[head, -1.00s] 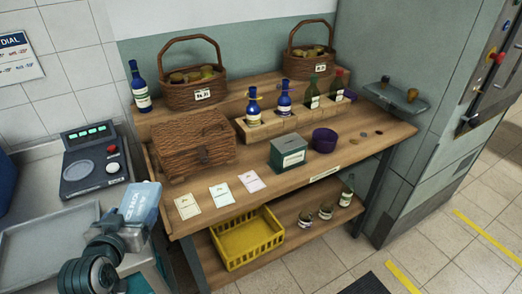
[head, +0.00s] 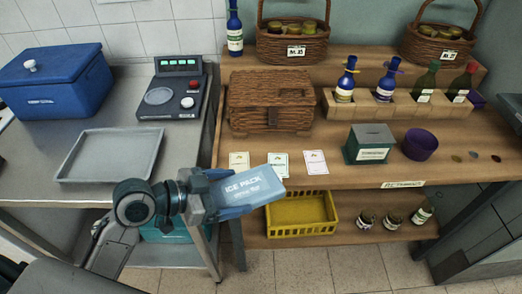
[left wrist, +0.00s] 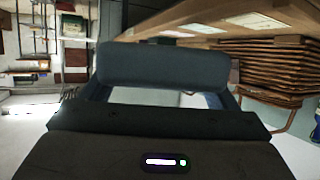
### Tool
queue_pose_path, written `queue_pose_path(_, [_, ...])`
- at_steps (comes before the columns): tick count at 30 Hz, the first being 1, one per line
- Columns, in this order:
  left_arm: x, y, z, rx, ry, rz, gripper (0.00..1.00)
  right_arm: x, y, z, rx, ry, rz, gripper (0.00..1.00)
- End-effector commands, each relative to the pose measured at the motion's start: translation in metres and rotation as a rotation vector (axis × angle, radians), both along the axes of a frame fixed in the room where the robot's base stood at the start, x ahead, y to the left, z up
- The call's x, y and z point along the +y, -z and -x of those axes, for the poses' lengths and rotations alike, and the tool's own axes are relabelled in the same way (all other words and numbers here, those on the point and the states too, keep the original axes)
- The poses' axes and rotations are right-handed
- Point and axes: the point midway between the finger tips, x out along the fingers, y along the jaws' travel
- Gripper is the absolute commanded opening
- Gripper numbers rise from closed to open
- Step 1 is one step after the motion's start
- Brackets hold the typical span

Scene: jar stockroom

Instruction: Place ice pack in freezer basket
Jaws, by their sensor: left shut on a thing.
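The ice pack (head: 248,187) is a flat light-blue pack with white lettering. My left gripper (head: 238,198) is shut on it and holds it up, tilted slightly. In the head view the pack overlaps the left end of a yellow slatted basket (head: 300,232), which stands on the bench's lower shelf. The pack appears above and nearer than the basket, not inside it. The part of the basket that shows looks empty; its left end is partly hidden. In the left wrist view a shaded blue-grey slab fills the space beyond the gripper. My right gripper is not in view.
Small jars (head: 367,219) stand to the basket's right. A steel counter at left holds a grey tray (head: 112,155), a scale (head: 172,95) and a blue cooler box (head: 62,80). Wicker baskets stand higher up.

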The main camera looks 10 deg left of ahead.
Motion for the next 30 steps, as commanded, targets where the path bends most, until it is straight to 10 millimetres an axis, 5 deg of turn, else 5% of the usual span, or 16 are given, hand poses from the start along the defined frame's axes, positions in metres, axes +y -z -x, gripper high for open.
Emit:
queue_pose_path(2, [0.000,0.000,-0.013,-0.005,-0.001,0.004,0.45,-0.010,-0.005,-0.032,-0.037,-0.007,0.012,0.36])
queue_pose_path(6, [0.001,-0.001,-0.040,-0.002,-0.002,0.006,0.45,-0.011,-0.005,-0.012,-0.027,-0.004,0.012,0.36])
queue_pose_path(18, [0.005,0.007,-0.125,-0.002,-0.001,0.003,0.45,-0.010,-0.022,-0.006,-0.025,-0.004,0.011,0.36])
queue_pose_path(26, [0.006,0.010,-0.148,-0.001,-0.002,0.004,0.45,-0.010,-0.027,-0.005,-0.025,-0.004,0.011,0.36])
queue_pose_path(30, [0.006,0.035,-0.145,0.004,-0.001,0.003,0.45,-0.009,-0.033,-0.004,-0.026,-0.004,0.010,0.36])
